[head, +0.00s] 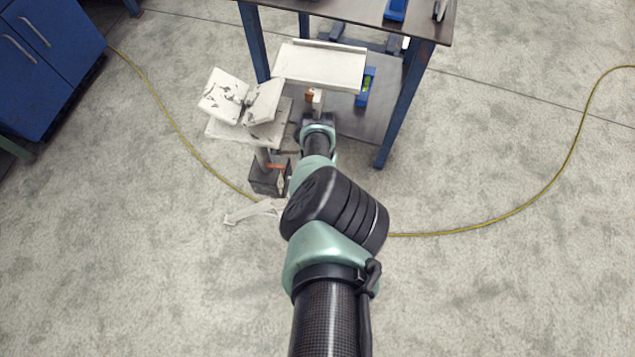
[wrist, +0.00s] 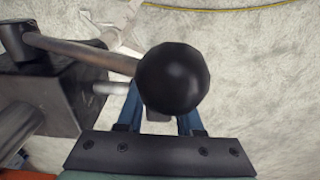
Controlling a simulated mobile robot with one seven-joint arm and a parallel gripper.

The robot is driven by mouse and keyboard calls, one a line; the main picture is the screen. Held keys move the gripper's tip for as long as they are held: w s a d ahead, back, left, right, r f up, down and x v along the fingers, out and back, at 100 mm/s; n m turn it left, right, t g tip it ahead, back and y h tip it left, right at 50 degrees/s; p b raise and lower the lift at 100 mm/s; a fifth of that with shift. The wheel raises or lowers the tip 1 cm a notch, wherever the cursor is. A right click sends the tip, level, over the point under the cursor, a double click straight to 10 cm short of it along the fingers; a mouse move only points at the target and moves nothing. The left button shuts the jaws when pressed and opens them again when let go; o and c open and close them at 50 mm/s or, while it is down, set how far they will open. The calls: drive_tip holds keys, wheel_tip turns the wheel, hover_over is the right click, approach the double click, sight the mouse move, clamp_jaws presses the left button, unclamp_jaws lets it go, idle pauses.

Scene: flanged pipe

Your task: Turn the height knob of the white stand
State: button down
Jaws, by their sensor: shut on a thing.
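The white stand (head: 225,130) has a V-shaped top and stands left of my arm in the head view. Its post runs down to a dark block (head: 262,180), which also fills the left of the wrist view (wrist: 55,88). A metal rod (wrist: 80,50) runs from the block to a round black knob (wrist: 178,78). My gripper (wrist: 160,112) is at the knob, with its blue fingers to either side and partly hidden behind it. It is shut on the knob. In the head view the fingers and knob are hidden by my own arm.
A blue-legged table (head: 392,110) stands just behind, with a white plate (head: 322,66) in front of it. A blue cabinet (head: 45,55) is at the far left. A yellow cable (head: 480,226) crosses the floor.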

drive_tip(key=shift+w+a+r, duration=0.15)
drive_tip(key=shift+a, duration=0.2)
drive_tip(key=c, duration=0.6)
unclamp_jaws()
drive_tip(key=shift+o, duration=0.2)
drive_tip(key=shift+d, duration=0.1)
drive_tip(key=shift+s+r+p, duration=0.1)
drive_tip(key=shift+s+p, duration=0.1)
drive_tip(key=shift+p, duration=0.5)
